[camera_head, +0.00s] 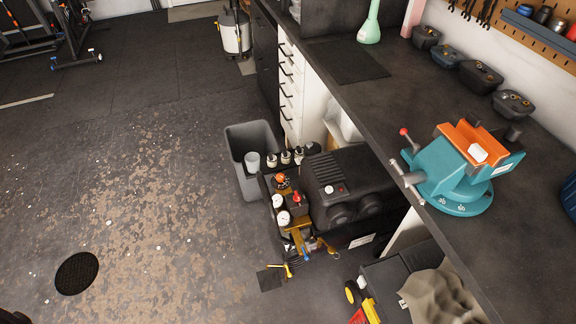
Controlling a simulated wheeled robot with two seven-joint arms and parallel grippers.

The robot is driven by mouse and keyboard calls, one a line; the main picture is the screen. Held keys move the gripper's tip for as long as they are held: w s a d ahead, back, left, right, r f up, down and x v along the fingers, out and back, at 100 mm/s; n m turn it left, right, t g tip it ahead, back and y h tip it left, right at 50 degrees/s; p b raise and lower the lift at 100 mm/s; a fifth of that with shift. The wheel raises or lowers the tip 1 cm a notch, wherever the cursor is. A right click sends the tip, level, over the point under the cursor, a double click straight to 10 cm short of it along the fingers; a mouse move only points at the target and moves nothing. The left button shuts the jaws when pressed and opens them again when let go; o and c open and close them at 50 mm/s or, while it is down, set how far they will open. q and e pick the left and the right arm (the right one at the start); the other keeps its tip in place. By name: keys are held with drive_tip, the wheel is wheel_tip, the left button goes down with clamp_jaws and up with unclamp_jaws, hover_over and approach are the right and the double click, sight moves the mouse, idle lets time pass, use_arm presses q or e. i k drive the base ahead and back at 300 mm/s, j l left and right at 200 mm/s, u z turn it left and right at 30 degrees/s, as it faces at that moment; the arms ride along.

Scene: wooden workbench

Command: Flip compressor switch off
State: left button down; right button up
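The compressor (350,169) is a dark boxy machine on the floor, partly under the workbench (400,120). Its top carries a small white button and a small red button (341,190). On its left side are round white gauges (283,218), an orange-red knob (282,181) and a small red part (296,198). I cannot tell which of these is the switch, or whether it is on or off. Neither of my grippers shows clearly; only a dark shape is cut off at the bottom left corner.
A grey bin (250,139) stands just behind the compressor. A teal vise (457,172) with an orange top sits on the bench, its handle near the front edge. A tool case (398,272) with a cloth is at the bottom. The floor at left is mostly clear.

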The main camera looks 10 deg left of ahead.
sight(296, 197)
drive_tip(key=i+j+z, duration=0.1)
drive_tip(key=i+j, duration=0.25)
drive_tip(key=i+j+z, duration=0.1)
drive_tip(key=i+j, duration=0.2)
drive_tip(key=j, duration=0.15)
